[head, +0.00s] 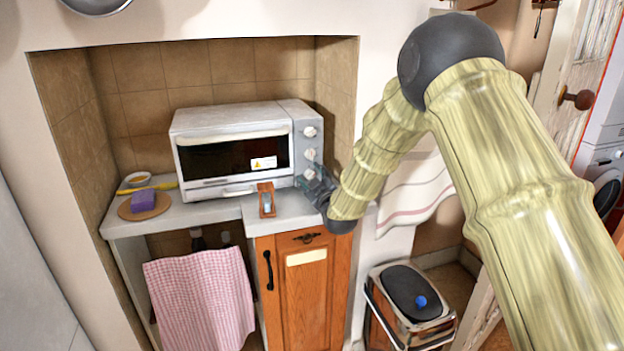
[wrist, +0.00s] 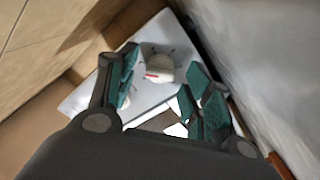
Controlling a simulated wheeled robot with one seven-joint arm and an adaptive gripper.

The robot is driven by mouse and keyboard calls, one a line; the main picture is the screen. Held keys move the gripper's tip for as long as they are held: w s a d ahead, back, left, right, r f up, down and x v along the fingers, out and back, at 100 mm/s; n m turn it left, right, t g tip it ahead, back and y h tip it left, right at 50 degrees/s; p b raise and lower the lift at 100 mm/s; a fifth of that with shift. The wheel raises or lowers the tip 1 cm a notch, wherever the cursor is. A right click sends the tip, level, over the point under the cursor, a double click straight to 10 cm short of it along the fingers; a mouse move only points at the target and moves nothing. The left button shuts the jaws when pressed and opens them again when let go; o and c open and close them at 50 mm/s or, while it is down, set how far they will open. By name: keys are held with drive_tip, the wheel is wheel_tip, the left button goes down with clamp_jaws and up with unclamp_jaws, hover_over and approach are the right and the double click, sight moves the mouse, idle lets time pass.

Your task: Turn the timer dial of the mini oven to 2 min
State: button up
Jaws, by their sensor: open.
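The white mini oven (head: 232,150) stands on the counter in a tiled recess, its door shut. Its right-hand panel carries a column of white dials: a top dial (head: 310,131), a middle dial (head: 309,154) and a bottom dial (head: 309,174). My gripper (head: 312,184) is at the bottom dial, partly covering it. In the wrist view my gripper (wrist: 165,84) is open, its teal-padded fingers apart. A white dial (wrist: 158,66) with a red mark and dark ticks shows beyond and between the fingertips. Another dial is partly hidden behind the left finger. Dial labels are too small to read.
A small wooden-framed object (head: 266,200) stands on the counter near my gripper. A purple sponge (head: 143,200) on a round board, a bowl (head: 137,179) and a yellow utensil lie left. A checked towel (head: 202,297) hangs below. A bin (head: 408,292) stands lower right.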

drive_tip(key=v, duration=1.1)
drive_tip(key=shift+s, duration=0.35)
drive_tip(key=shift+d+r, duration=0.1)
drive_tip(key=shift+d, duration=0.1)
